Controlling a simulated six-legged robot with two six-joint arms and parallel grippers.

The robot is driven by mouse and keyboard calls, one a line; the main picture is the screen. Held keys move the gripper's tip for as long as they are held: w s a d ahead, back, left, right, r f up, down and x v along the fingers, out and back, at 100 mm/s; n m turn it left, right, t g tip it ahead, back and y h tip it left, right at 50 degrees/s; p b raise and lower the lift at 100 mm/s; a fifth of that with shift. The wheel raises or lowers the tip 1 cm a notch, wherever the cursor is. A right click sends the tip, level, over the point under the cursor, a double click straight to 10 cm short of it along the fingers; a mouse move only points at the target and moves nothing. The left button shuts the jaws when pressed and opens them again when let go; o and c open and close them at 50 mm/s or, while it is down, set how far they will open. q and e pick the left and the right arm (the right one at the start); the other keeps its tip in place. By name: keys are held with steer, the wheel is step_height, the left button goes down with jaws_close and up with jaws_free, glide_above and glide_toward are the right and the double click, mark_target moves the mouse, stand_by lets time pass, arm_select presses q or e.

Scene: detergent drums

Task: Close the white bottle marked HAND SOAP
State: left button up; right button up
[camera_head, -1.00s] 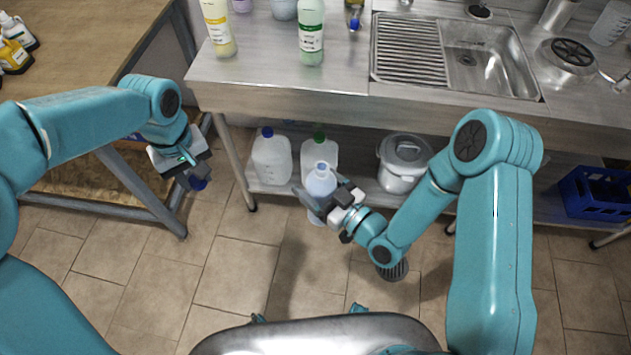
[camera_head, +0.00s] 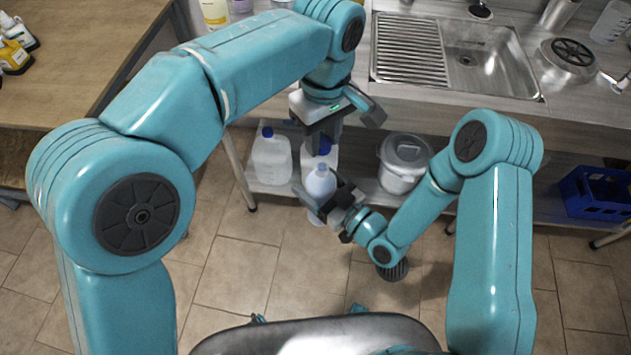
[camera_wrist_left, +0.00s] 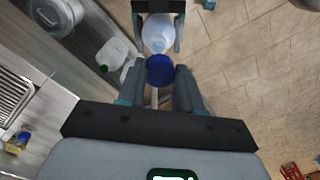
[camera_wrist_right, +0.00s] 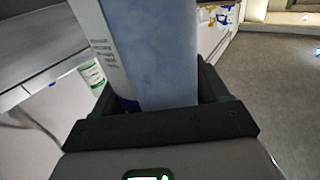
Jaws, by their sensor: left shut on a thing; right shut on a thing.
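The white bottle (camera_head: 321,182) is upright in the head view, with its open neck facing up. My right gripper (camera_head: 325,197) is shut around its body. The bottle fills the middle of the right wrist view (camera_wrist_right: 155,50), with label print too small to read. My left gripper (camera_head: 321,143) points down above the bottle and is shut on a blue cap (camera_wrist_left: 160,70). In the left wrist view the bottle's neck (camera_wrist_left: 158,46) shows just past the cap, offset from its centre. I cannot tell how large the gap is.
A steel sink counter (camera_head: 460,110) runs behind the grippers. On its lower shelf stand a white jug with a blue cap (camera_head: 271,160), another partly hidden jug and a steel pot (camera_head: 402,165). A blue crate (camera_head: 597,192) is at the right.

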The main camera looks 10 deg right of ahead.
stand_by(0.3)
arm_select(q)
steer(key=shift+f, duration=1.95)
steer(key=shift+f, duration=0.9)
steer(key=shift+f, duration=0.55)
